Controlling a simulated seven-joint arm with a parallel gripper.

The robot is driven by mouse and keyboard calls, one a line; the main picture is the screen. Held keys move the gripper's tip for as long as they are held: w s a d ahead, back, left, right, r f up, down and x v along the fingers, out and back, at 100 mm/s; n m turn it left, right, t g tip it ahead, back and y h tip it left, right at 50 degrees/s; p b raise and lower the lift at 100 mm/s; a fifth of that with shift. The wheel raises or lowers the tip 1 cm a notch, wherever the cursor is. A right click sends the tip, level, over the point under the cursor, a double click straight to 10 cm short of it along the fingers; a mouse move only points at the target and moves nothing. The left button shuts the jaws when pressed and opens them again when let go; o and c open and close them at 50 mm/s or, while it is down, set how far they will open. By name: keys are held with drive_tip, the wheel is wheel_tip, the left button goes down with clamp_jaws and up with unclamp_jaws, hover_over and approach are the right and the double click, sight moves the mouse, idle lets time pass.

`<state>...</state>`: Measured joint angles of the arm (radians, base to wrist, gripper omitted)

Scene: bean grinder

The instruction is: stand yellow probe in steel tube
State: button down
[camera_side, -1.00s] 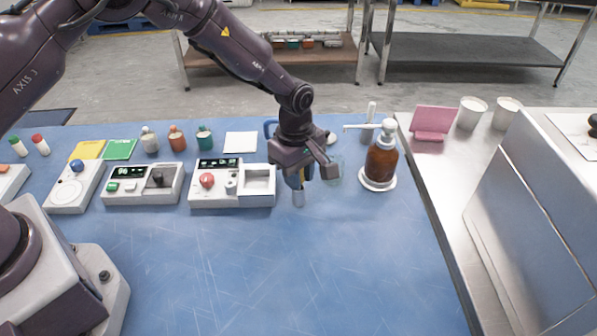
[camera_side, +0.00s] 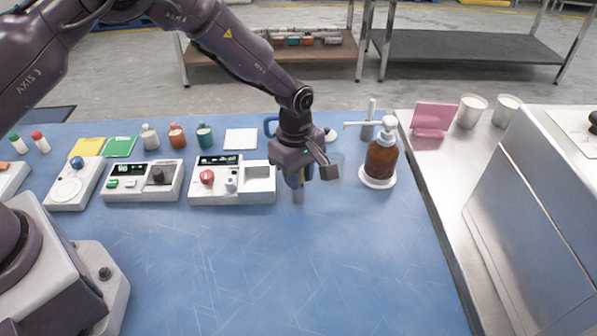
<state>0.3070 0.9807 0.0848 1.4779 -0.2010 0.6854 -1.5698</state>
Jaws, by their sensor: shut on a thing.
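My gripper (camera_side: 297,178) points down over the blue table, just right of the control box with the red knob. It is shut on the yellow probe (camera_side: 302,174), which shows only as a small sliver between the dark and blue finger parts.
Control boxes (camera_side: 143,181) line the left. A blue-handled item (camera_side: 270,127) is behind my gripper. The front of the table is clear.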

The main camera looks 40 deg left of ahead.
drive_tip(key=shift+f, duration=0.2)
drive_tip(key=shift+c, duration=1.6)
unclamp_jaws()
drive_tip(key=shift+r, duration=3.5)
